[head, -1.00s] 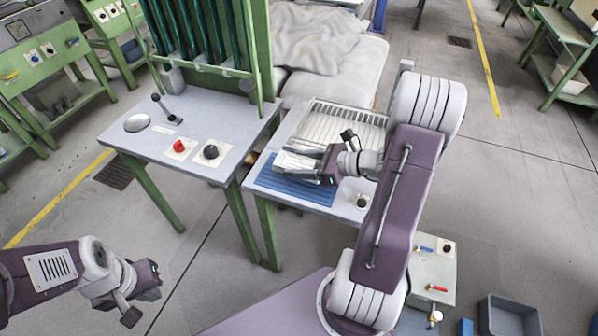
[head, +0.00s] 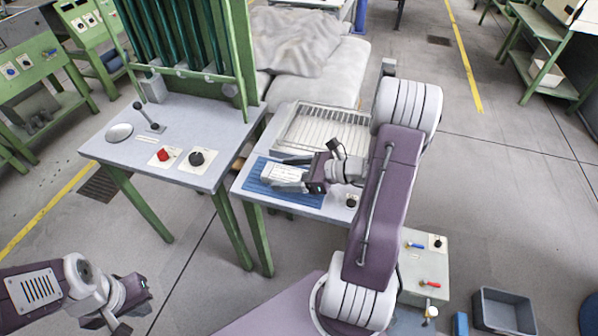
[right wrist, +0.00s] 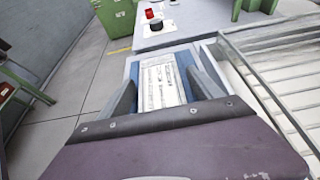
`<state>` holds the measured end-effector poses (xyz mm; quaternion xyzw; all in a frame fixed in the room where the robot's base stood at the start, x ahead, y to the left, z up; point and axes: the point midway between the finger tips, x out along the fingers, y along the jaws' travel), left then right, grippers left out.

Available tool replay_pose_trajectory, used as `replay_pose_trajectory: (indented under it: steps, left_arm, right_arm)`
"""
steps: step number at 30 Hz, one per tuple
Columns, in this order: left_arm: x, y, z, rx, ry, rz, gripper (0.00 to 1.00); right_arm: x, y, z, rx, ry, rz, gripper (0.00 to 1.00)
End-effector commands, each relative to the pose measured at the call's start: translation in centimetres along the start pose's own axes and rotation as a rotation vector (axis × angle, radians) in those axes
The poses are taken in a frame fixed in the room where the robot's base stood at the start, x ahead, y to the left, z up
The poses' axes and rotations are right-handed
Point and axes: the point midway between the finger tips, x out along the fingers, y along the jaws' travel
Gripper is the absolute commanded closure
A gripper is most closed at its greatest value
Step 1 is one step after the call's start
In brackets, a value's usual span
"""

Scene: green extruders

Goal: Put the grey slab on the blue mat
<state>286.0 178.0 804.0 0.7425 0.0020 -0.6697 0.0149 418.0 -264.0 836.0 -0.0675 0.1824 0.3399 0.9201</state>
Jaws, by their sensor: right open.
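The grey slab (head: 279,173), pale with a ribbed top, lies on the blue mat (head: 305,198) on the low table. My right gripper (head: 283,174) is open, with one finger on each long side of the slab. In the right wrist view the slab (right wrist: 160,86) lies between the two spread fingers (right wrist: 164,88), with gaps at its sides. Blue mat (right wrist: 184,62) shows beside it; the slab's near end is hidden by the gripper body. My left gripper (head: 128,304) hangs over the floor at the lower left, away from the slab; its jaw opening is unclear.
A slatted metal tray (head: 322,128) stands behind the mat. A taller green-legged table (head: 145,165) with a red knob (head: 163,155), a black knob (head: 196,158) and a lever stands to the left. A grey bin (head: 503,310) is on the floor at lower right.

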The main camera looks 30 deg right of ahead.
Motion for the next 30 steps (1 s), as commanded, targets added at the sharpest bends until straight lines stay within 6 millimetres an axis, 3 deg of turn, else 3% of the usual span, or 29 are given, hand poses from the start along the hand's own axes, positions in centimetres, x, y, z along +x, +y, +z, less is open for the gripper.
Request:
replay_pose_trajectory:
  steps: [15,21,30]
  left_arm:
    - [-2.0,0.0,-0.2,0.0,0.0,0.0,1.0]
    - [-2.1,0.0,-0.2,0.0,0.0,0.0,1.0]
    - [-2.1,0.0,-0.2,0.0,0.0,0.0,1.0]
  right_arm:
    - [-10.4,-0.1,0.1,0.001,0.0,-0.006,0.26]
    - [-11.8,0.0,0.0,0.0,0.001,-0.002,0.26]
    - [-11.8,0.0,0.0,0.001,0.0,-0.001,0.26]
